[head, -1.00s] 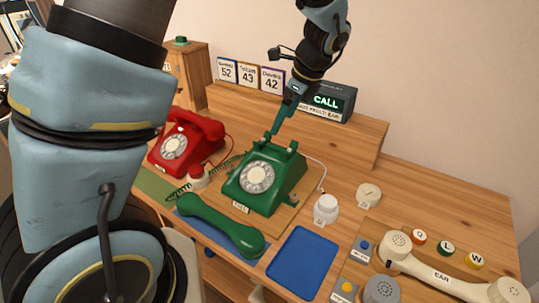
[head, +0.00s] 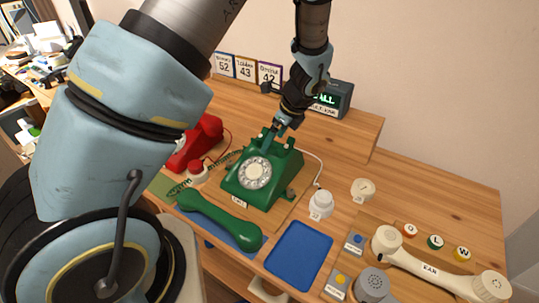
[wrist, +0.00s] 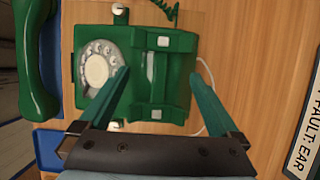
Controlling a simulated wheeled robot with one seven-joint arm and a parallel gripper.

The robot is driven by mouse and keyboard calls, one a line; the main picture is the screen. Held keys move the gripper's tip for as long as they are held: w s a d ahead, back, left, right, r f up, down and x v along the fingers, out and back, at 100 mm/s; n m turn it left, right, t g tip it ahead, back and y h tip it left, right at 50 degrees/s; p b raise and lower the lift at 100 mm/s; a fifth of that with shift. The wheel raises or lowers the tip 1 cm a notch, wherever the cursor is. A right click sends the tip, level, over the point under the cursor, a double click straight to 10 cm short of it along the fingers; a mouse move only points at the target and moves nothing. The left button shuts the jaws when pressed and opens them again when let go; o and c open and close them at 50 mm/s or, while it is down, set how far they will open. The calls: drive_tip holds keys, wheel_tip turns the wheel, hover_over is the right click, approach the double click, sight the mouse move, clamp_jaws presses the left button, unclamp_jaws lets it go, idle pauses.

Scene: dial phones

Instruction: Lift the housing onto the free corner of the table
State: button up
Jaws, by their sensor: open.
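The green phone housing (head: 262,180) with its white dial stands upright on a wooden board in the middle of the table (head: 440,185). In the wrist view the housing (wrist: 118,102) lies below my gripper (wrist: 160,75), dial to the left and cradle prongs to the right. The two teal fingers are wide apart, either side of the housing's raised middle, with nothing held. In the head view my gripper (head: 270,138) is at the top of the housing; whether it touches cannot be told. The table's back right corner area is bare.
A green handset (head: 220,220) lies in front of the housing, beside a blue mat (head: 299,256). A red phone (head: 197,145) is partly hidden by my arm. White knobs, a cream handset (head: 440,262) and lettered buttons are to the right. The CALL display (head: 332,98) stands behind.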

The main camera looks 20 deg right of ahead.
drive_tip(key=shift+w+a+f, duration=0.1)
drive_tip(key=shift+f, duration=0.25)
clamp_jaws()
idle(0.6)
